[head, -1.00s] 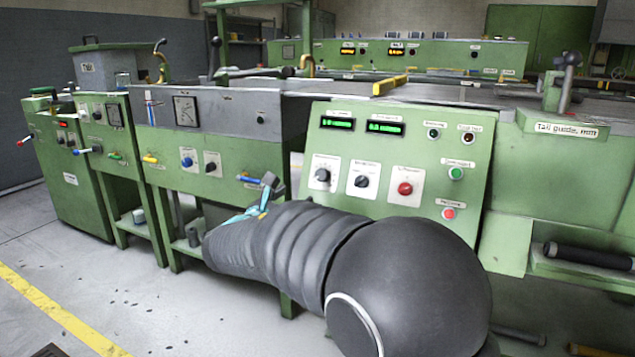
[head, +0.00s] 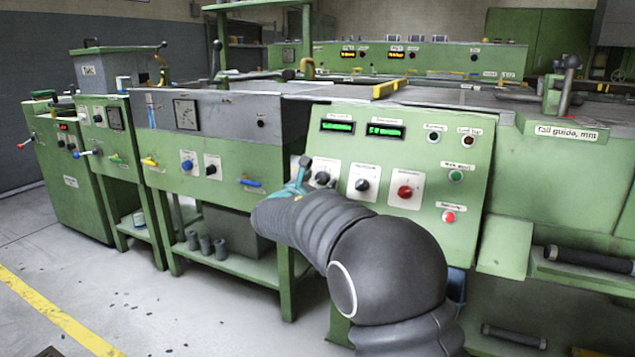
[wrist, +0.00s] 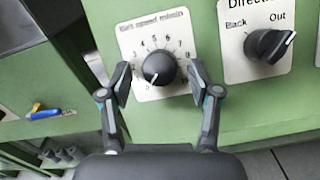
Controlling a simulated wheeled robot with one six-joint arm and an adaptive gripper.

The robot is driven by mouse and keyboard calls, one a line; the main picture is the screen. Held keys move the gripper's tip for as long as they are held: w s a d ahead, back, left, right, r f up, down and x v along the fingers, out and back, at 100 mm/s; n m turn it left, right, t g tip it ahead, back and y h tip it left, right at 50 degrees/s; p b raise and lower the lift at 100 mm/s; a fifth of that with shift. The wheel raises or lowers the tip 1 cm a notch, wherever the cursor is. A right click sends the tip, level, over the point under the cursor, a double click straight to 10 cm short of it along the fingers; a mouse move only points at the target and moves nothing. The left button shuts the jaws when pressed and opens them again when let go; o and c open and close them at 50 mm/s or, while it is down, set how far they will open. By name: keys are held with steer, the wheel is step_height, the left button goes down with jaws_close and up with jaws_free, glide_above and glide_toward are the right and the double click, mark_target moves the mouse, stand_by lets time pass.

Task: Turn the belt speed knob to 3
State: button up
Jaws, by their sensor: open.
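The belt speed knob (wrist: 158,68) is a black round knob on a white numbered plate (wrist: 178,45) in the wrist view. Its white mark points to the lower left, by the low end of the scale. In the head view the knob (head: 322,178) sits at the left of the sloped green panel, partly covered by my gripper (head: 305,172). In the wrist view my gripper (wrist: 160,78) is open, one finger on each side of the knob. Gaps show between the fingers and the knob; the distance to the panel is unclear.
The direction knob (wrist: 268,45) is close on the right, marked Back and Out. A red knob (head: 405,191), a green button (head: 456,176) and a red button (head: 449,216) are further right. Green displays (head: 384,131) are above. A blue-handled lever (wrist: 44,113) is on the left.

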steer(key=shift+w, duration=0.1)
steer(key=c, duration=1.1)
steer(key=shift+c, duration=0.2)
steer(key=shift+m, duration=0.3)
steer(key=m, duration=0.1)
steer(key=m+g+h+b, duration=0.1)
steer(key=m, duration=0.1)
steer(key=shift+a+m+h, duration=0.2)
steer(key=shift+m+h, duration=0.1)
steer(key=m+g, duration=0.1)
steer(key=m, duration=0.1)
steer(key=m+h, duration=0.1)
steer(key=m, duration=0.2)
steer(key=shift+w+a+r+m+g+h, duration=0.1)
steer(key=shift+w+r+m+g+h, duration=0.05)
steer(key=shift+m+g+h, duration=0.2)
steer(key=m+g, duration=0.1)
steer(key=m, duration=0.1)
steer(key=m+g+p, duration=0.1)
steer(key=m, duration=0.2)
steer(key=shift+w+a+r+h, duration=0.1)
steer(key=shift+r+h, duration=0.1)
steer(key=shift+h, duration=0.05)
steer(key=shift+m+g+p, duration=0.65)
steer(key=shift+m+p, duration=0.15)
steer(key=shift+m, duration=1.05)
